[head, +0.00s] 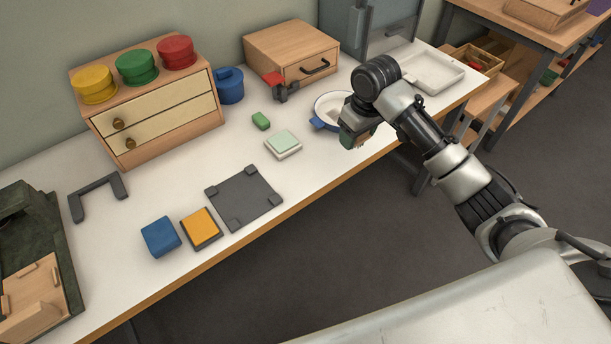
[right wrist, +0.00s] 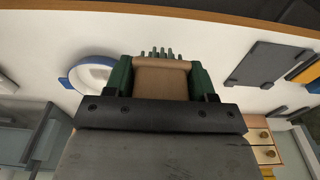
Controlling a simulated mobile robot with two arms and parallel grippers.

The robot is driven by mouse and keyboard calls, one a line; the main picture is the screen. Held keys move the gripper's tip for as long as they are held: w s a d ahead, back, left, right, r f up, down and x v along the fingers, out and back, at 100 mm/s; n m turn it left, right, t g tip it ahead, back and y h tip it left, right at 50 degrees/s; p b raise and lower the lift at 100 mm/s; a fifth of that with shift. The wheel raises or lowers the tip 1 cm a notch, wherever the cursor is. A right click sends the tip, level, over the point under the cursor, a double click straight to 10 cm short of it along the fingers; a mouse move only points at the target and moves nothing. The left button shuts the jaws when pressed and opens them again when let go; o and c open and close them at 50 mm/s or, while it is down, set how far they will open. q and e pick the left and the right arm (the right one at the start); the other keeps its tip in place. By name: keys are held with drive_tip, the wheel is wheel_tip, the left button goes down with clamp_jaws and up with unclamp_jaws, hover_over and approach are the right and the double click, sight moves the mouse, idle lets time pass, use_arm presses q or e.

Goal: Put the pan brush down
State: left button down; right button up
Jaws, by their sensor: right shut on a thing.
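My right gripper (head: 354,134) hangs over the front edge of the worktable, just in front of a white pan with a blue rim (head: 330,105). In the right wrist view its green fingers (right wrist: 161,76) are shut on the pan brush (right wrist: 160,88), a wooden block with grey-green bristles pointing away from the palm. In the head view the brush is mostly hidden by the hand. The pan (right wrist: 88,74) shows beside the gripper in the right wrist view, apart from the brush. My left gripper is not in view.
A pale green block on a white base (head: 283,144), a small green block (head: 261,121) and a dark grey plate (head: 243,196) lie left of the pan. A white tray (head: 436,88) lies at the right end. Drawer boxes stand at the back. Bare white tabletop (head: 320,158) separates the things.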

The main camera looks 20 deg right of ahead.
hover_over(305, 169)
drive_tip(key=f, duration=0.6)
drive_tip(key=shift+s+d+f+p, duration=0.1)
drive_tip(key=shift+s+f+p, duration=0.1)
drive_tip(key=shift+f+p, duration=0.15)
drive_tip(key=shift+f, duration=2.1)
drive_tip(key=shift+f, duration=0.1)
drive_tip(key=o, duration=0.8)
drive_tip(key=r, duration=0.4)
drive_tip(key=s+r, duration=0.1)
drive_tip(key=r, duration=0.7)
drive_tip(key=shift+s+d, duration=0.25)
